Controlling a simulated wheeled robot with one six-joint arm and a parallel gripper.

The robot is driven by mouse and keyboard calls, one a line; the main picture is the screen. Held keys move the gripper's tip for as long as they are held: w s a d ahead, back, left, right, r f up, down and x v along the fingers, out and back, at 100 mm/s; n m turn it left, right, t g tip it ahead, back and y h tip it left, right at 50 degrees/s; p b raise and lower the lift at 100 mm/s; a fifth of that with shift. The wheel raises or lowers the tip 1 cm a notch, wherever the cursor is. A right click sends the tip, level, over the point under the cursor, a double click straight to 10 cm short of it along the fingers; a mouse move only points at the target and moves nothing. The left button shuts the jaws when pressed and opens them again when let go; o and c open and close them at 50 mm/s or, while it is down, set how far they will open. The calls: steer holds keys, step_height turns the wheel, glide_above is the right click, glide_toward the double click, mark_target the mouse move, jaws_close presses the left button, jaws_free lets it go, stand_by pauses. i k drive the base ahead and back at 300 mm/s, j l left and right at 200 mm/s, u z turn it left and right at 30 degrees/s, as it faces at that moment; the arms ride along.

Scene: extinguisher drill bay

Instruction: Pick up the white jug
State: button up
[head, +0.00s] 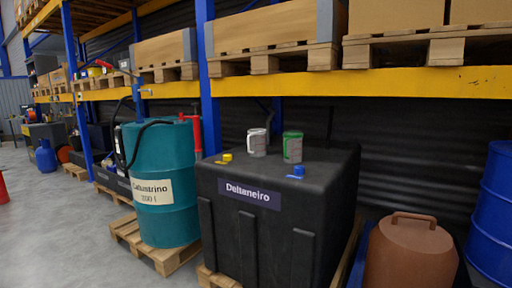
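The white jug (257,146) stands upright on top of a black tank (318,177) labelled "Deltaneiro", in the head view right of the middle of the tank's back left part. A green and whitish jug (292,148) stands just to its right. My gripper does not show in the head view, so I cannot see whether it is open or shut.
A yellow item (226,157) and a blue item (298,171) lie on the tank's top. A teal drum (162,215) on a pallet stands left. A brown container (408,255) and a blue drum (494,220) stand right. A yellow shelf beam (430,83) crosses above. Grey floor (60,230) is open at left.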

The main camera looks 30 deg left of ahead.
mark_target(256, 139)
steer(key=i+j, duration=0.3)
steer(key=j, duration=0.15)
steer(key=i+j, duration=0.3)
steer(key=j, duration=0.2)
steer(key=i+j, duration=0.3)
steer(key=j, duration=0.15)
steer(key=i+j, duration=0.3)
steer(key=j, duration=0.2)
steer(key=i+j, duration=0.65)
steer(key=j, duration=0.25)
steer(key=i+j, duration=0.3)
steer(key=j, duration=0.2)
steer(key=i+j, duration=0.3)
steer(key=j, duration=0.15)
